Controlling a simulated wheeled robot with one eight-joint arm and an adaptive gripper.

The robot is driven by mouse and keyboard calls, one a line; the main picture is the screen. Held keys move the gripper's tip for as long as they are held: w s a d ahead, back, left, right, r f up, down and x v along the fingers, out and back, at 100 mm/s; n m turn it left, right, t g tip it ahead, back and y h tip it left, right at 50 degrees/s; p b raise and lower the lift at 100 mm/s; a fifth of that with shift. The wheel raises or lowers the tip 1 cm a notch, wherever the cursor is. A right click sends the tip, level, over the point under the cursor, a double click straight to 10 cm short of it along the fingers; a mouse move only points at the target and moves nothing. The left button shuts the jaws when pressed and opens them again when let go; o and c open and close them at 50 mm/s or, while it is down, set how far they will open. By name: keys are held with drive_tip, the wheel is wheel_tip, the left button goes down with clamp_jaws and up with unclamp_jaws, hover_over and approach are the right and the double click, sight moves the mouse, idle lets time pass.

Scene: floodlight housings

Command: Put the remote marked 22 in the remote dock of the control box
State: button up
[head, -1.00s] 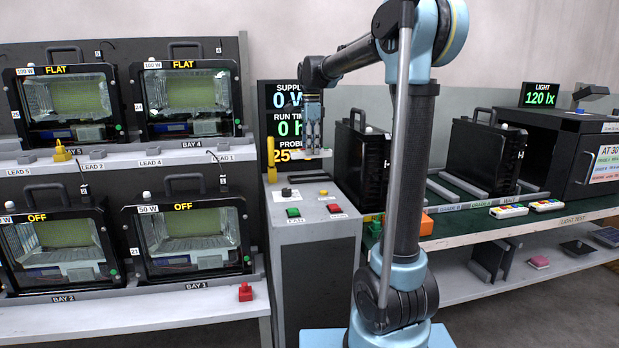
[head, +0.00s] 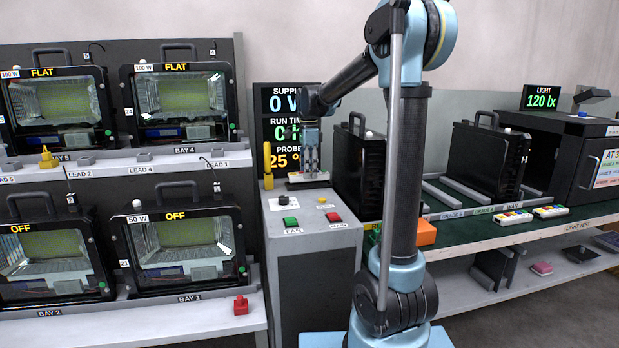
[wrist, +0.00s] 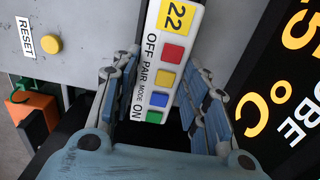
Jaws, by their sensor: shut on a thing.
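My gripper (wrist: 168,95) is shut on the white remote (wrist: 150,72), whose yellow label reads 22. Red, yellow, blue and green buttons run along it, marked OFF, PAIR, MODE and ON. In the head view my gripper (head: 310,168) is low over the back of the grey control box (head: 318,272). The remote (head: 307,177) lies roughly level there, just over a dark strip on the box top that may be the remote dock (head: 308,185). I cannot tell whether the remote touches it.
The box top also has a black knob (head: 283,200), a green button (head: 290,221), a red button (head: 333,217) and a yellow reset button (wrist: 51,44). A yellow upright handle (head: 267,165) stands at left, the display (head: 285,100) behind. Two other remotes (head: 514,217) lie on the right bench.

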drive_tip(key=shift+f, duration=1.15)
drive_tip(key=shift+f, duration=0.1)
drive_tip(key=o, duration=1.2)
wheel_tip(320, 180, up, 12)
